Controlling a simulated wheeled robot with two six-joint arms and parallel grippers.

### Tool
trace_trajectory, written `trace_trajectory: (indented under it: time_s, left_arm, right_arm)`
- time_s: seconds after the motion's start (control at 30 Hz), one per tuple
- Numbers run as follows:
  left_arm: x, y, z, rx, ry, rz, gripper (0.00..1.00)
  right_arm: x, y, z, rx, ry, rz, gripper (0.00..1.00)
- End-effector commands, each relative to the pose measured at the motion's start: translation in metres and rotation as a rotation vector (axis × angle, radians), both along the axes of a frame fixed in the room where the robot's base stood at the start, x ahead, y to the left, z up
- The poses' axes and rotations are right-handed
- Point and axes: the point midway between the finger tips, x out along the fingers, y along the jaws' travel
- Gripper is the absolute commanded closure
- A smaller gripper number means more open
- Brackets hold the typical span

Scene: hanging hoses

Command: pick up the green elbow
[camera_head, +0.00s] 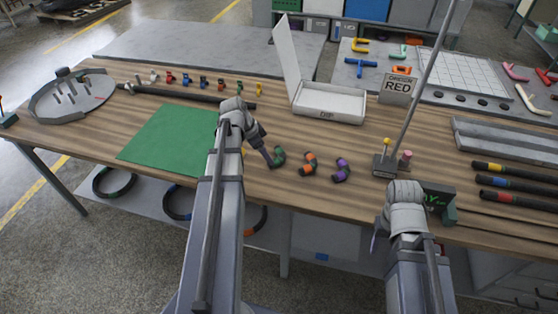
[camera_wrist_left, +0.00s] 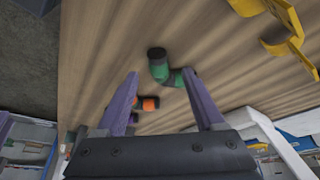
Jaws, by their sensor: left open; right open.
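The green elbow (camera_head: 279,155), with dark ends, lies on the wooden table at the left end of a short row of elbows. My left gripper (camera_head: 269,161) is open, its fingertips close by on the elbow's left side. In the left wrist view the green elbow (camera_wrist_left: 161,70) shows between and just beyond the two purple fingertips (camera_wrist_left: 160,74), and part of it passes close to the right finger. I cannot tell whether they touch. My right gripper (camera_head: 377,238) is open and empty near the table's front edge, away from the elbow.
An orange elbow (camera_head: 308,164) and a purple elbow (camera_head: 342,171) lie to the right. A yellow piece (camera_wrist_left: 286,20) shows in the wrist view. A green mat (camera_head: 170,141) is left, an open white box (camera_head: 330,103) behind, and a stand with a pole (camera_head: 385,166) right.

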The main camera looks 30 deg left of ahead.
Motion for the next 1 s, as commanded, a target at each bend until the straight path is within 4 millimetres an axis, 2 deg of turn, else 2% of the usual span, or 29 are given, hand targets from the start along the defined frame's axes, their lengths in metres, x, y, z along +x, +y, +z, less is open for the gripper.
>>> trace_trajectory:
  time_s: [0.17, 0.5, 0.77, 0.8, 1.0]
  left_arm:
    - [0.003, -0.004, -0.009, 0.000, 0.000, -0.001, 0.30]
    - [0.016, -0.016, -0.046, -0.001, 0.001, 0.000, 0.30]
    - [0.017, -0.018, -0.045, 0.001, 0.001, 0.000, 0.30]
    - [0.017, -0.018, -0.045, 0.001, 0.001, 0.000, 0.31]
    - [0.017, -0.017, -0.045, 0.000, 0.000, 0.000, 0.53]
  right_arm:
    - [0.000, 0.000, -0.009, 0.000, 0.000, 0.000, 0.50]
    - [0.000, 0.000, -0.046, 0.000, 0.000, 0.000, 0.50]
    - [0.000, 0.000, -0.045, 0.000, 0.000, 0.000, 0.50]
    - [0.000, 0.000, -0.045, 0.000, 0.000, 0.000, 0.50]
    - [0.000, 0.000, -0.045, 0.000, 0.000, 0.000, 0.50]
